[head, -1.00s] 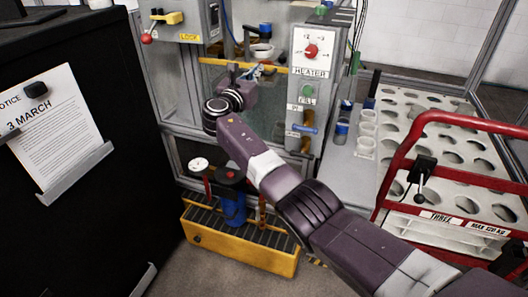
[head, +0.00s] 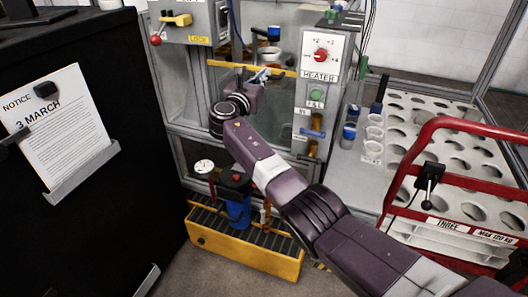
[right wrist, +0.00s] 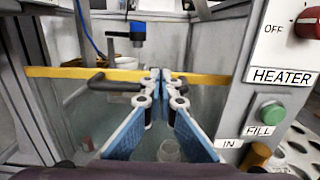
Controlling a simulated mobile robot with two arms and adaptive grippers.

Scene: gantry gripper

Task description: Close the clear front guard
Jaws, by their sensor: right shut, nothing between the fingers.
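The clear front guard (right wrist: 110,115) is a see-through panel with a yellow bar along its top edge. A dark handle (right wrist: 103,84) runs along the guard just under the bar. My right gripper (right wrist: 160,74) is shut and empty, its blue-padded fingertips in front of the middle of the handle and bar. I cannot tell whether they touch. It also shows in the head view (head: 264,76). My left gripper is not in view.
The heater panel (head: 319,75), with a red knob and green button, stands right of the guard. A yellow lock-out lever (head: 178,20) is at upper left. A red-railed cart (head: 428,125) and white rack are at right. A dark cabinet (head: 110,60) fills the left.

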